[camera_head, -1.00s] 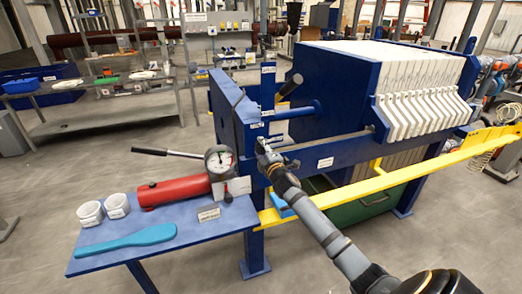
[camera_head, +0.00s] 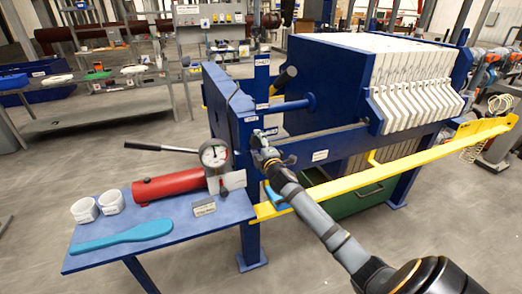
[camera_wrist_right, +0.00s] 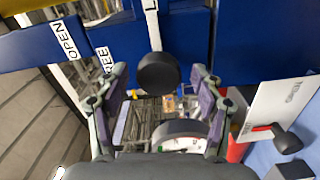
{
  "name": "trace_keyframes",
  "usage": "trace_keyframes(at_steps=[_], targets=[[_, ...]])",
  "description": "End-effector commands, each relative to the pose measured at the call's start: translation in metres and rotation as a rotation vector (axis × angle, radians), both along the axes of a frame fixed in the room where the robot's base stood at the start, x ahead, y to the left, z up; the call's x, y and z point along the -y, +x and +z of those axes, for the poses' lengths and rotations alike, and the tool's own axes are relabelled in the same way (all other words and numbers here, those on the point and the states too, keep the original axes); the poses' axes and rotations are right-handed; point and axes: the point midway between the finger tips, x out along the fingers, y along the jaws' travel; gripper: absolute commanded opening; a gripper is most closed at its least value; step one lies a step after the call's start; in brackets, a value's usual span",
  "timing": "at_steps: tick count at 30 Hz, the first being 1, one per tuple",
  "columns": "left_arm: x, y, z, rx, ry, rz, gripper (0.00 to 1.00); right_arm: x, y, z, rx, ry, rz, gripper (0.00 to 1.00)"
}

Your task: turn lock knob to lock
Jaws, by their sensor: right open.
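The black round knob (camera_wrist_right: 158,73) sits on the blue press frame in the right wrist view, under a white label of which an "L" shows. "OPEN" and a partly covered "FREE" label are to its left. My right gripper (camera_wrist_right: 158,82) is open, with one finger on each side of the knob; I cannot tell whether they touch it. In the head view my right gripper (camera_head: 264,145) is at the blue end frame (camera_head: 245,122), and the knob cannot be made out there. My left gripper is not in view.
A blue side table (camera_head: 165,235) holds a red cylinder (camera_head: 168,186), a pressure gauge (camera_head: 214,153), white cups and a blue paddle (camera_head: 122,235). A yellow rail (camera_head: 400,167) runs along the press. White filter plates (camera_head: 415,75) stand behind.

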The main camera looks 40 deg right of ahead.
Motion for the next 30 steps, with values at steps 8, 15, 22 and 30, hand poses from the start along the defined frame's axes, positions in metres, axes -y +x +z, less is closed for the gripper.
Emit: trace_keyframes(at_steps=[8,15,22,30], targets=[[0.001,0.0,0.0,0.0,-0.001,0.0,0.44,-0.016,-0.065,-0.002,-0.007,-0.01,0.004,0.67],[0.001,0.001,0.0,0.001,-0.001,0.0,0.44,-0.024,-0.1,-0.001,-0.004,-0.004,0.002,0.67],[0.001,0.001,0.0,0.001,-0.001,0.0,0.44,-0.026,-0.105,0.0,0.0,0.0,0.001,0.67],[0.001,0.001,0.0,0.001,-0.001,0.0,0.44,-0.026,-0.105,0.0,0.0,0.0,0.001,0.67]])
